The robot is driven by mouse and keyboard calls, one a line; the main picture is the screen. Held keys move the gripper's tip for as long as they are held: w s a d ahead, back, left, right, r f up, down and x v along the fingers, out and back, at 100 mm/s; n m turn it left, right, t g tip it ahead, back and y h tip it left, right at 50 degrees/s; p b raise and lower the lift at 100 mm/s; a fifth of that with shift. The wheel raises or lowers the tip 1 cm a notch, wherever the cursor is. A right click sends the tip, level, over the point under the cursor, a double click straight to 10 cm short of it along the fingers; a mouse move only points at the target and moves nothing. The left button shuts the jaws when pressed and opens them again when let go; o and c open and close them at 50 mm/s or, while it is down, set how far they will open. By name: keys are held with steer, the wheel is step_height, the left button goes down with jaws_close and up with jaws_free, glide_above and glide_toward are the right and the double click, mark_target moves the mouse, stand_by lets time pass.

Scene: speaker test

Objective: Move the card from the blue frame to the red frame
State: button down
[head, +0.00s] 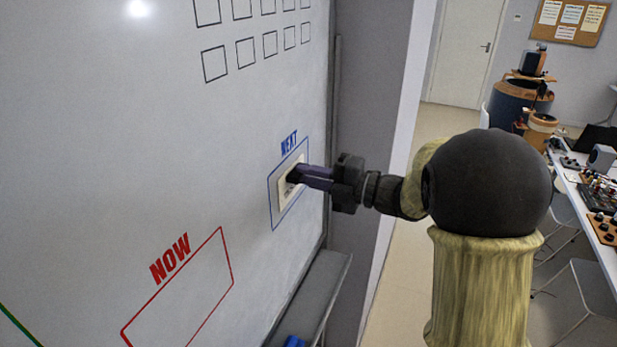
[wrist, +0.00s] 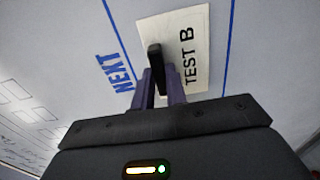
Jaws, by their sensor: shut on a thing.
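The card (head: 283,194) is pale and sits inside the blue frame (head: 271,204) marked NEXT on the whiteboard. In the wrist view the card (wrist: 200,30) reads TEST B, and a dark upright grip (wrist: 154,55) stands out from its face. My gripper (head: 299,176) is at the card, its purple fingers shut on that grip; the wrist view shows the fingers (wrist: 159,90) on either side of it. I cannot tell whether the card touches the board. The red frame (head: 233,268) marked NOW is empty, lower left of the blue frame.
The whiteboard (head: 120,140) has rows of small black squares (head: 245,52) at the top and a green line at lower left. A grey tray (head: 312,290) with a blue object (head: 294,341) juts out below the board. A cluttered table (head: 597,215) stands at right.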

steer(key=shift+d, duration=0.25)
steer(key=shift+s+d+b, duration=0.15)
steer(key=shift+d+b, duration=0.15)
steer(key=shift+b+v, duration=1.4)
steer(key=shift+v, duration=1.55)
